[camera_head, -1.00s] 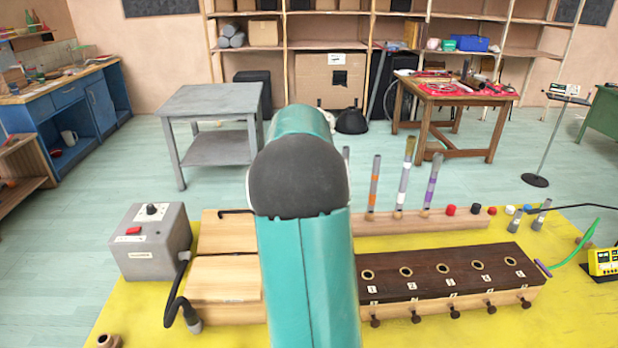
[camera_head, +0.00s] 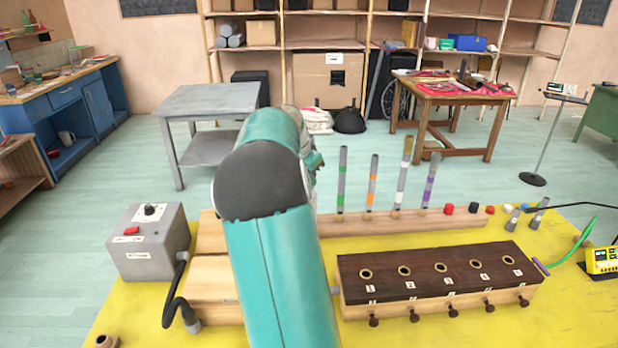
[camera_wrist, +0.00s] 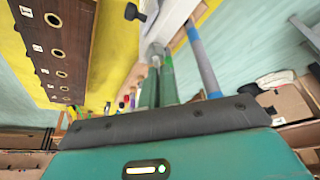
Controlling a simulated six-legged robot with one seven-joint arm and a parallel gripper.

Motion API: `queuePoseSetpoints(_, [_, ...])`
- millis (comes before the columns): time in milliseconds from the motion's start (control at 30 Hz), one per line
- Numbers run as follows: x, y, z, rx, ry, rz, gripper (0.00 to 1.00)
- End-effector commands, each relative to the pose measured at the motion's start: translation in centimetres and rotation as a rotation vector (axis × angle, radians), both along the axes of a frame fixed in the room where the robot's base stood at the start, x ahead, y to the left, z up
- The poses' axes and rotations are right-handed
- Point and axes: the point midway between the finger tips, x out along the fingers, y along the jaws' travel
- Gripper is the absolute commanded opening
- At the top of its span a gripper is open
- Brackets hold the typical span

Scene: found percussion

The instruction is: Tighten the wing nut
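No wing nut can be made out for certain. A small dark knob (camera_wrist: 133,12) beside a pale block (camera_wrist: 172,20) shows at the top of the wrist view; I cannot tell if it is the wing nut. My gripper (camera_wrist: 158,85) reaches up from the bottom of the wrist view, close to a grey-ended part (camera_wrist: 154,52) and a blue-banded tube (camera_wrist: 204,62). Its finger gap is unclear. In the head view my arm hides most of it and the area behind, around the left end of the tube rack (camera_head: 400,224).
A dark-topped block with several numbered holes (camera_head: 435,290) lies front right on the yellow mat (camera_head: 570,315). A grey control box (camera_head: 148,243) stands left with a black hose. Upright tubes, including a green-banded one (camera_head: 342,180), stand in the rack.

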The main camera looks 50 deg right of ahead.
Motion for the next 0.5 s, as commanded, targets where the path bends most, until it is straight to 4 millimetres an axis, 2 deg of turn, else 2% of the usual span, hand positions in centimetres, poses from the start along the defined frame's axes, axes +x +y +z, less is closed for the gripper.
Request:
queuePoseSetpoints(267, [-0.05, 0.01, -0.06, 0.001, 0.001, -0.015, 0.0])
queuePoseSetpoints(500, [-0.2, 0.1, -0.14, 0.0, 0.004, -0.269, 0.0])
